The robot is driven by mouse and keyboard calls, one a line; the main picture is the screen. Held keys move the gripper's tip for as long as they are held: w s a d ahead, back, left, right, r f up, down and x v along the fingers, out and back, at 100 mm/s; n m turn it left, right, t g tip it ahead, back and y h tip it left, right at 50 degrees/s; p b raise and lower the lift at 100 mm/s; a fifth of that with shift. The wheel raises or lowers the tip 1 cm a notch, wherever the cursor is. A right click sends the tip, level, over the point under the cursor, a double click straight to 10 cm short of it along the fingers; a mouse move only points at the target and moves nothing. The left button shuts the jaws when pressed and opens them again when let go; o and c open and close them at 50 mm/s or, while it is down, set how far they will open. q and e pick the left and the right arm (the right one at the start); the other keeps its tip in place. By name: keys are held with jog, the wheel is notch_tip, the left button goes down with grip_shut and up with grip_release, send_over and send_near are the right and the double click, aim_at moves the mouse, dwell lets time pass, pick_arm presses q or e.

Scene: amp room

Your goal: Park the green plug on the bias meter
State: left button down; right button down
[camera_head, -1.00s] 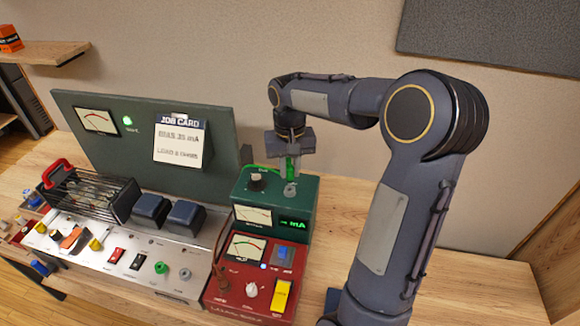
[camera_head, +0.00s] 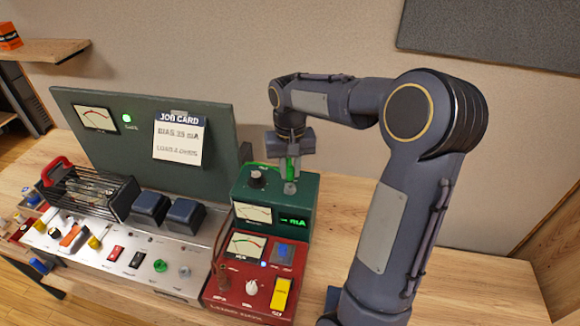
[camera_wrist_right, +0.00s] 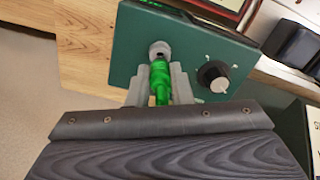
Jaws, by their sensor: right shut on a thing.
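The green plug (camera_head: 292,166) is upright in the jaws of my right gripper (camera_head: 290,172), over the top of the bias meter (camera_head: 300,208), a dark green box with a dial and a lit "mA" readout. In the right wrist view, the plug (camera_wrist_right: 160,82) sits between the two grey fingers of my right gripper (camera_wrist_right: 159,88). Its far end meets a round grey socket (camera_wrist_right: 159,49) on the meter's top face (camera_wrist_right: 195,48). I cannot tell how deep it is in. My left gripper is not in view.
A black knob (camera_head: 258,179) stands on the meter's top beside the socket. A red box (camera_head: 232,292) with switches sits in front. A silver amp chassis (camera_head: 190,275) with tubes is to the left, and a green panel (camera_head: 222,160) stands behind. Bare bench lies to the right.

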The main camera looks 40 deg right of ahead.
jog(key=shift+f+b, duration=0.8)
jog(key=shift+f, duration=0.4)
dwell(0.4)
jog(key=c, duration=1.2)
grip_release()
notch_tip(320, 180, up, 8)
jog(key=shift+f, duration=0.1)
jog(key=shift+s+a, duration=0.15)
jog(key=shift+s, duration=0.05)
jog(key=s+a+f+n+t+y, duration=0.2)
jog(key=s+a, duration=0.6)
jog(key=s, duration=0.1)
jog(key=s+a+f+n+t+y, duration=0.1)
jog(key=s+a+f+n+t, duration=0.1)
jog(key=s+a, duration=0.5)
jog(key=s+f+t, duration=0.1)
jog(key=s, duration=0.2)
jog(key=shift+s+a+t+y, duration=0.3)
jog(key=shift+a+y, duration=0.05)
jog(key=shift+y, duration=0.05)
